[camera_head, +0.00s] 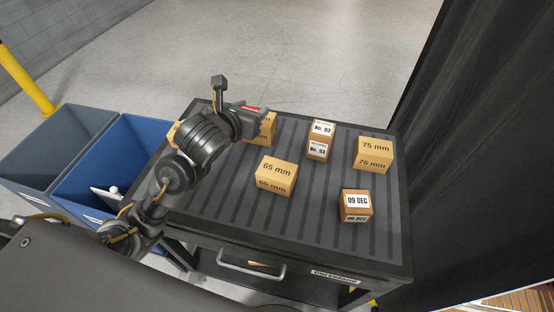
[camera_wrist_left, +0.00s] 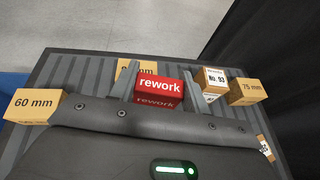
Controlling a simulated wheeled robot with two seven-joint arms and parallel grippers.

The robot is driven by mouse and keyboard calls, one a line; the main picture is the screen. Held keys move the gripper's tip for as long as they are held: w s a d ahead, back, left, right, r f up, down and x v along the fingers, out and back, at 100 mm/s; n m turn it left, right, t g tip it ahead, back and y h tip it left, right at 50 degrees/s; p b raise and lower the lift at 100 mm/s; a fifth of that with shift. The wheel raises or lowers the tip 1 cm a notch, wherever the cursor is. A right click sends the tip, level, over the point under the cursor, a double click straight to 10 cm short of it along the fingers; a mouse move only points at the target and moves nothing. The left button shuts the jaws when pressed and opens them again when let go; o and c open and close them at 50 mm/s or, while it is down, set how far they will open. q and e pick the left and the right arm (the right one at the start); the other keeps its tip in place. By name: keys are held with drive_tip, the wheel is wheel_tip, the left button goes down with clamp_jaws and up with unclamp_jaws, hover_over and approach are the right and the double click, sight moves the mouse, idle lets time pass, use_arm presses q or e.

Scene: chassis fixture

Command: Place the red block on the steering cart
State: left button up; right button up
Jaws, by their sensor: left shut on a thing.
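The red block (camera_head: 252,108) is in the jaws of my left gripper (camera_head: 246,116), near the far left part of the cart top in the head view. In the left wrist view the red block (camera_wrist_left: 158,88) reads "rework" and sits between the two fingers of the left gripper (camera_wrist_left: 157,90). The cart (camera_head: 225,215) has a dark ribbed top and a front drawer handle. The block appears held above the top; its underside is hidden. My right gripper is not in view.
Tan boxes stand on the cart: 65 mm (camera_head: 275,176), 75 mm (camera_head: 373,154), 09 DEC (camera_head: 357,204), stacked-looking No. 93 (camera_head: 318,141), one partly hidden behind the gripper (camera_head: 267,128), and 60 mm (camera_wrist_left: 33,105). Blue bin (camera_head: 90,185) and grey bin (camera_head: 40,150) stand left. A dark curtain (camera_head: 480,140) hangs right.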

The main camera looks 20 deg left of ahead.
use_arm(q)
drive_tip(key=s+d+f+m+h+p, duration=0.25)
drive_tip(key=s+f+p, duration=0.2)
drive_tip(key=s, duration=0.65)
drive_tip(key=g+b, duration=0.1)
drive_tip(key=b, duration=0.8)
hover_over(248, 158)
drive_tip(key=shift+h, duration=0.35)
drive_tip(key=f, duration=1)
drive_tip(key=shift+s+d, duration=0.2)
drive_tip(key=shift+s, duration=0.15)
drive_tip(key=shift+w+a+f, duration=0.1)
drive_tip(key=shift+w+f, duration=0.15)
drive_tip(key=shift+f, duration=0.15)
wheel_tip(248, 158, down, 3)
drive_tip(key=shift+r+p, duration=0.1)
drive_tip(key=shift+p, duration=0.65)
drive_tip(key=shift+f, duration=0.2)
